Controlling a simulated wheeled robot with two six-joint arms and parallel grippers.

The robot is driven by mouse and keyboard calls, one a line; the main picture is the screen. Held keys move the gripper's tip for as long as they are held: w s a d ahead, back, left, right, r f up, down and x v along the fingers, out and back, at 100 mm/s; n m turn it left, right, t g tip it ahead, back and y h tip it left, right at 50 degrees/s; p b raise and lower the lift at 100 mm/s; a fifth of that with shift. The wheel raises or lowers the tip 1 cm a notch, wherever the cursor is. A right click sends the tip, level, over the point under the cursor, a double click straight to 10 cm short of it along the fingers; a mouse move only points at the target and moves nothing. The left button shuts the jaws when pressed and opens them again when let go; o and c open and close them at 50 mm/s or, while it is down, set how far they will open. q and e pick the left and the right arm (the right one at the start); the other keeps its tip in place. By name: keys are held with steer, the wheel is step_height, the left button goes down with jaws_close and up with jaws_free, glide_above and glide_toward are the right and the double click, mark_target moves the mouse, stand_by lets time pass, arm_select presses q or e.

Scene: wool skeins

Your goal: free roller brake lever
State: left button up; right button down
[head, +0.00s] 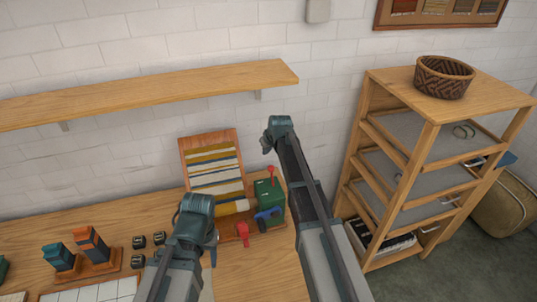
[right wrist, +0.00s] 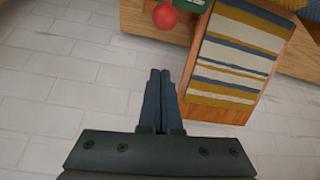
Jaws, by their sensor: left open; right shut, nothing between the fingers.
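A small loom-like stand holds a green box (head: 270,196) with a red ball-topped lever (head: 271,172). The red ball also shows in the right wrist view (right wrist: 164,16). A blue handle (head: 266,216) is on the box's front, and a red piece (head: 243,232) stands to its left. I cannot tell which is the brake lever. My left gripper (head: 212,254) is open, low over the bench left of the red piece; its fingers are mostly hidden. My right gripper (head: 266,148) is shut and empty, above the box near the wall; its closed fingers show in the right wrist view (right wrist: 160,74).
A shelf (head: 150,93) hangs above on the wall. Orange and teal blocks (head: 90,245) and small dark pieces (head: 139,242) are on the bench at left. A wooden rack (head: 425,150) with a basket (head: 443,77) stands right.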

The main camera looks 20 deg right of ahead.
mark_target(272, 176)
steer(key=f+b, duration=0.1)
steer(key=f, duration=0.1)
steer(key=s+f+b, duration=0.1)
steer(key=f, duration=0.1)
steer(key=shift+s+d+b, duration=0.15)
steer(key=shift+s+b, duration=0.05)
steer(key=shift+b, duration=0.2)
steer(key=shift+s, duration=0.35)
arm_select(q)
step_height(272, 176, down, 4)
steer(key=shift+f, duration=0.1)
arm_select(e)
steer(key=shift+w, duration=0.1)
arm_select(q)
steer(key=shift+f+b, duration=0.25)
steer(key=shift+b, duration=0.1)
arm_select(e)
steer(key=shift+s+r+t, duration=0.1)
steer(key=shift+s+t, duration=0.3)
arm_select(q)
steer(key=shift+f+b, duration=0.3)
arm_select(e)
steer(key=shift+s+d+t, duration=0.1)
steer(key=shift+s+t, duration=0.2)
steer(key=shift+s, duration=0.05)
